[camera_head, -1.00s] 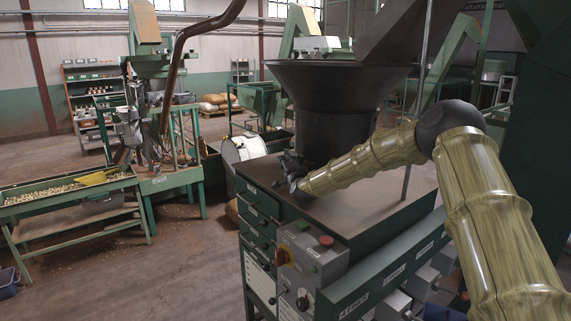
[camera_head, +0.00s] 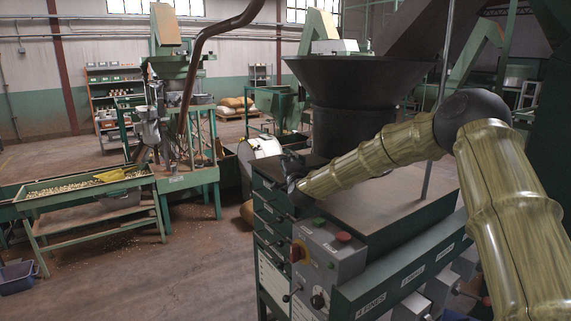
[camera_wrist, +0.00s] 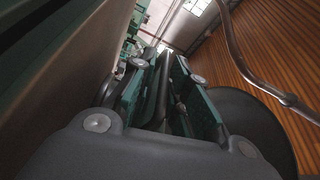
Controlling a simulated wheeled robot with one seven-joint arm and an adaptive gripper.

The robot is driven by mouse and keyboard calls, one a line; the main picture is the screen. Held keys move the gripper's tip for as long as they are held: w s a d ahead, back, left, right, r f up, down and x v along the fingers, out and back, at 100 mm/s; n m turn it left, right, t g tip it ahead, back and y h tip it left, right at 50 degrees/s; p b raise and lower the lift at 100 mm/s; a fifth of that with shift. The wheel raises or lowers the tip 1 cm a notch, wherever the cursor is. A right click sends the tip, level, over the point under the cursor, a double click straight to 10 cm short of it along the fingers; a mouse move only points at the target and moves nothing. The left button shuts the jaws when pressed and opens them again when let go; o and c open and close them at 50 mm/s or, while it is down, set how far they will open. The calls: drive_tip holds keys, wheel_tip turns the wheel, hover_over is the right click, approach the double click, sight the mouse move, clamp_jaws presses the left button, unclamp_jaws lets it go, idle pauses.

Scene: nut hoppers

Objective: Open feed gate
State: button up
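A dark funnel-shaped hopper (camera_head: 352,85) stands on a green machine cabinet (camera_head: 375,225). I cannot tell which part is the feed gate. Dark handles (camera_head: 268,210) stick out along the cabinet's left face, beside white labels. My gripper (camera_head: 289,166) is at the cabinet's back left top corner, in front of the hopper's base; its fingers are dark and hard to make out there. In the wrist view my gripper (camera_wrist: 172,75) shows dark fingers with green surfaces and a dark rod between or behind them. Whether it touches or holds anything is unclear.
A grey control box (camera_head: 328,255) with a red button and a red-yellow switch is on the cabinet's near corner. A green sorting trough (camera_head: 85,192) stands at the left, a blue bin (camera_head: 17,277) on the floor. Open floor lies between trough and cabinet. A white drum (camera_head: 262,150) is behind.

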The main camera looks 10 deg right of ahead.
drive_tip(key=shift+s, duration=0.25)
drive_tip(key=s, duration=1.1)
drive_tip(key=shift+s+a+f, duration=0.2)
drive_tip(key=shift+f, duration=0.25)
drive_tip(key=shift+r, duration=0.1)
